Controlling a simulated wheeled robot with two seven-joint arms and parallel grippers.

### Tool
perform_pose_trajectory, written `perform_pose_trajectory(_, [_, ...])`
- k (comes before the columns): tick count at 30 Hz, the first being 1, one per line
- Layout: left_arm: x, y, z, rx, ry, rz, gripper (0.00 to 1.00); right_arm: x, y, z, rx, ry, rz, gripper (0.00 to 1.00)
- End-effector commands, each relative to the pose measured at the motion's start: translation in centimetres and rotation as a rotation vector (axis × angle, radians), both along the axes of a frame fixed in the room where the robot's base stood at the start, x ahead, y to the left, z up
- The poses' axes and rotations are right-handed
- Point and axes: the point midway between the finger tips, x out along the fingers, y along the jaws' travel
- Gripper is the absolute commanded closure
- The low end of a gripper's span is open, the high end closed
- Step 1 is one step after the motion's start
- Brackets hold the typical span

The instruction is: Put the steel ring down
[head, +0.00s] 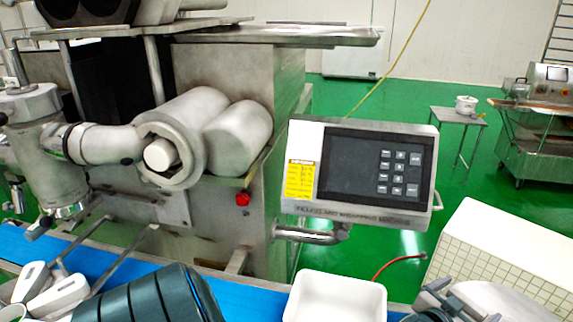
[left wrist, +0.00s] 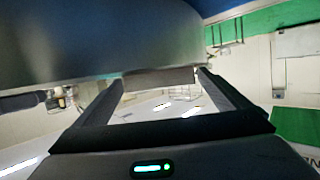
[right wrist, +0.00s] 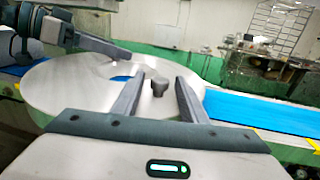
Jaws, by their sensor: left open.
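A steel ring (head: 194,152) sits around a pale round end on the machine in the head view. My left gripper (head: 120,232) is low at the left, below that ring, with its fingers apart. In the left wrist view the fingers (left wrist: 162,80) stand apart under a large grey curved surface (left wrist: 90,35), whose identity I cannot tell. In the right wrist view a flat steel disc (right wrist: 65,90) shows a hole with blue behind it. My right gripper (right wrist: 162,80) has its fingers apart in front of the disc, a small dark knob (right wrist: 160,87) showing between them.
The blue belt (head: 255,295) runs along the machine's front. A white tray (head: 335,298) stands at the bottom middle, a control panel (head: 362,170) above it. A white tiled block (head: 500,255) is at the right.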

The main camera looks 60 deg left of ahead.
Motion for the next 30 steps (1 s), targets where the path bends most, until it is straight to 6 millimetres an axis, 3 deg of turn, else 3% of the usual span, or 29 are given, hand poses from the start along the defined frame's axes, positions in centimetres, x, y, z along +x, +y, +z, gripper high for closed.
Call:
perform_pose_trajectory(10, [-1.9, -0.1, 0.5, -0.001, 0.001, -0.001, 0.05, 0.0, 0.1, 0.0, 0.001, -0.001, 0.001, 0.61])
perform_pose_trajectory(24, [-9.4, -0.1, 2.8, -0.001, 0.001, -0.001, 0.05, 0.0, 0.1, 0.0, 0.001, -0.001, 0.002, 0.61])
perform_pose_trajectory(30, [-11.2, -0.1, 3.4, 0.0, 0.0, 0.0, 0.05, 0.0, 0.1, 0.0, 0.001, -0.001, 0.002, 0.61])
